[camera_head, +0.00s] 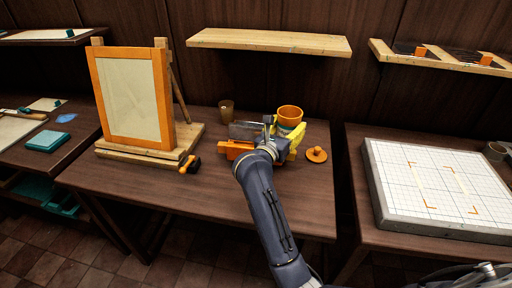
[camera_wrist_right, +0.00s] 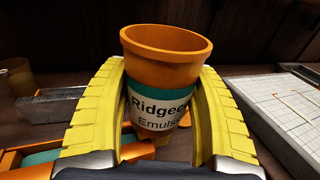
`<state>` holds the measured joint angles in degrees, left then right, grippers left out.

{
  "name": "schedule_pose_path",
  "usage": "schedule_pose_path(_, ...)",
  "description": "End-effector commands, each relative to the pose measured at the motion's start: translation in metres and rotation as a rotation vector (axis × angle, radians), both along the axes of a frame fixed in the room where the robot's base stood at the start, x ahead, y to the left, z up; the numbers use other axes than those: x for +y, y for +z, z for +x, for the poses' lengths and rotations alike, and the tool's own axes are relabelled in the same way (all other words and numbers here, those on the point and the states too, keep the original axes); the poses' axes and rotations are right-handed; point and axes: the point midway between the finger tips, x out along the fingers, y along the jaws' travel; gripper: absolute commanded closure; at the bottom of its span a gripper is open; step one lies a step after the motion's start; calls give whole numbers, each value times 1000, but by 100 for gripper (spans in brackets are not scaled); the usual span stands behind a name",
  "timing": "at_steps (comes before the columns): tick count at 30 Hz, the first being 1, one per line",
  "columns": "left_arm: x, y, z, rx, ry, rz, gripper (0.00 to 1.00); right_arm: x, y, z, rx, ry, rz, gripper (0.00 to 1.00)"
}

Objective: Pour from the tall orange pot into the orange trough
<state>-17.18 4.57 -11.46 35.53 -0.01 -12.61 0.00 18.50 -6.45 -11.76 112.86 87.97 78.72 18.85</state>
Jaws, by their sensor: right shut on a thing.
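The tall orange pot (camera_head: 290,115) has an open top and a white and teal label. It looks roughly upright, and I cannot tell whether its base touches the table. My right gripper (camera_head: 286,136) is shut on it. In the right wrist view, the yellow fingers lie on both sides of the pot (camera_wrist_right: 165,85). The orange trough (camera_head: 237,150) appears to be the low orange piece just left of the gripper, partly hidden by my arm. Its teal inside shows at lower left in the right wrist view (camera_wrist_right: 12,158). My left gripper is out of view.
A grey metal tray (camera_head: 244,131) lies behind the trough, with a brown cup (camera_head: 226,108) beyond it. An orange knobbed lid (camera_head: 316,155) lies right of the pot. An orange-framed screen (camera_head: 158,75) stands at left. A shelf (camera_head: 270,40) hangs above. The table's front is clear.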

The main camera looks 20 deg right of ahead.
Motion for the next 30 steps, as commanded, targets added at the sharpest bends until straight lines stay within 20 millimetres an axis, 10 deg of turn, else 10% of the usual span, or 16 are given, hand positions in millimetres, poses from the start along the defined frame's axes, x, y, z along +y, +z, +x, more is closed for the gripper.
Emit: schedule_pose_path(30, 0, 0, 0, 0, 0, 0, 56, 0, 50, 0, 1, 0, -5, 82)
